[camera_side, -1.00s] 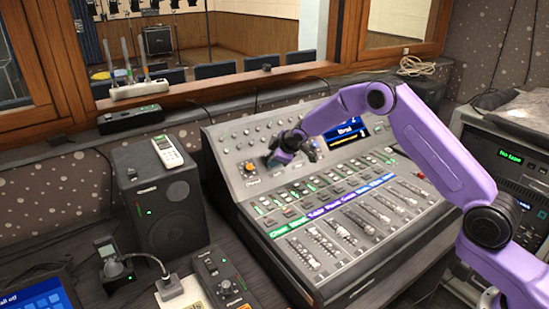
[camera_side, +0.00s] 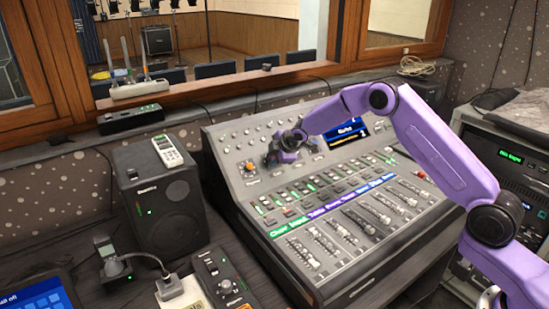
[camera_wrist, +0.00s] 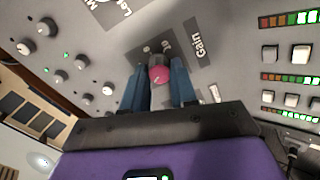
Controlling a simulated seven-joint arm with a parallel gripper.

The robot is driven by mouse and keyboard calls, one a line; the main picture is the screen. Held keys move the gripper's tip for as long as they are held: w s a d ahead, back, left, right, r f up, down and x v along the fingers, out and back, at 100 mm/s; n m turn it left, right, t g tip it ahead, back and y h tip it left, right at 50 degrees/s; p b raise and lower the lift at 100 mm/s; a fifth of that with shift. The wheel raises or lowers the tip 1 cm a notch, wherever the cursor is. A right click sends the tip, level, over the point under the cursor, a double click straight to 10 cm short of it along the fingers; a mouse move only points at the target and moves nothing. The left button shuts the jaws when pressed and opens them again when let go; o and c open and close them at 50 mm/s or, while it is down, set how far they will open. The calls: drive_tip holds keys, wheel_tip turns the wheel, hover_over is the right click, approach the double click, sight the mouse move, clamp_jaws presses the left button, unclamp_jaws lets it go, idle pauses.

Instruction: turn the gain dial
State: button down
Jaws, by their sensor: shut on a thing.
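The gain dial (camera_wrist: 159,73) is a small round knob with a pinkish-red cap, beside a dark label reading "Gain" in the wrist view. My gripper (camera_wrist: 157,70) has its two blue fingers on either side of the dial, shut on it. In the side view my gripper (camera_side: 276,158) is down at the upper panel of the mixing console (camera_side: 237,190), left of its small screen. There the dial is hidden behind my gripper.
Other grey knobs (camera_wrist: 47,27) are on the panel around the dial. Lit buttons (camera_wrist: 298,53) and meters lie to the right in the wrist view. An orange knob (camera_side: 249,166) is left of my gripper; faders (camera_side: 325,241) fill the console's front. A speaker (camera_side: 163,196) stands to the left.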

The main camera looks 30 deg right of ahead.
drive_tip(key=c, duration=0.9)
unclamp_jaws()
drive_tip(key=v, duration=1.7)
drive_tip(key=shift+s+r, duration=0.1)
drive_tip(key=shift+r, duration=0.1)
